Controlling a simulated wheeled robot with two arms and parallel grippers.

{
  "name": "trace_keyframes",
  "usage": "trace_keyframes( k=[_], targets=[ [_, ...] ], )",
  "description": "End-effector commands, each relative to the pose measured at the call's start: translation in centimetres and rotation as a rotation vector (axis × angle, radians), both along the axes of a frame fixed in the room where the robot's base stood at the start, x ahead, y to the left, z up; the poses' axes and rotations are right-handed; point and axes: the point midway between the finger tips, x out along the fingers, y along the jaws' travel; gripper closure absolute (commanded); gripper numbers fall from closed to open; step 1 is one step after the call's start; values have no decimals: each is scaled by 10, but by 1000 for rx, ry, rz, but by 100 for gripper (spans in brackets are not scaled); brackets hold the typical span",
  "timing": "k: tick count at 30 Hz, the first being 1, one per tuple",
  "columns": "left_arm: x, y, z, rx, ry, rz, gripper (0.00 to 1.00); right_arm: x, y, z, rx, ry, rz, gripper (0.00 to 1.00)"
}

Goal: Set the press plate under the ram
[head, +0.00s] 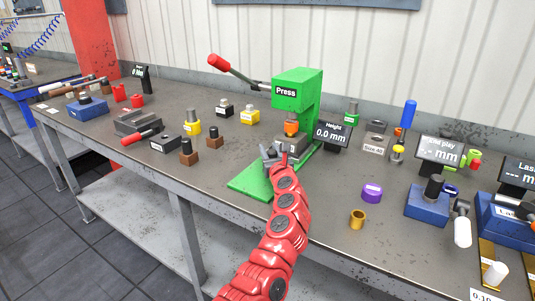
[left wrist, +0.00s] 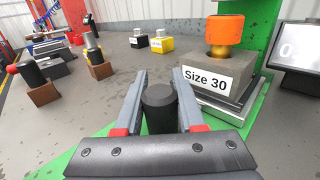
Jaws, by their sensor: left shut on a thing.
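The press plate (head: 296,144) is a grey block, labelled "Size 30" in the left wrist view (left wrist: 205,81). It sits on a silver base, with the orange ram (left wrist: 225,30) of the green press (head: 297,90) directly over it. My left gripper (head: 277,157) is at the plate's near left side, low over the green foot of the press (head: 250,181). Its fingers (left wrist: 160,100) are closed around a dark round post (left wrist: 160,108) that looks like the plate's handle. Where post and plate join is hidden. My right gripper is not in view.
A height display (head: 331,131) stands close right of the press. A "Size 40" block (head: 374,144), a purple ring (head: 372,193) and a brass bushing (head: 357,218) are further right. Brown blocks with dark posts (head: 188,154) stand left. The red-tipped press lever (head: 219,63) sticks out up left.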

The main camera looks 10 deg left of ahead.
Motion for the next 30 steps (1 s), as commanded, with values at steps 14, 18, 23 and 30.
trace_keyframes(
  k=[14,18,23,30],
  targets=[
    [0,-1,4,2,-7,-4,31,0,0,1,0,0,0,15],
    [0,-1,3,2,-6,-4,31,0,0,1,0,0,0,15],
    [-1,-2,2,1,-4,-4,31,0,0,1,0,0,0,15],
    [-20,-12,0,-4,-3,-6,31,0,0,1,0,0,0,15]
  ],
)
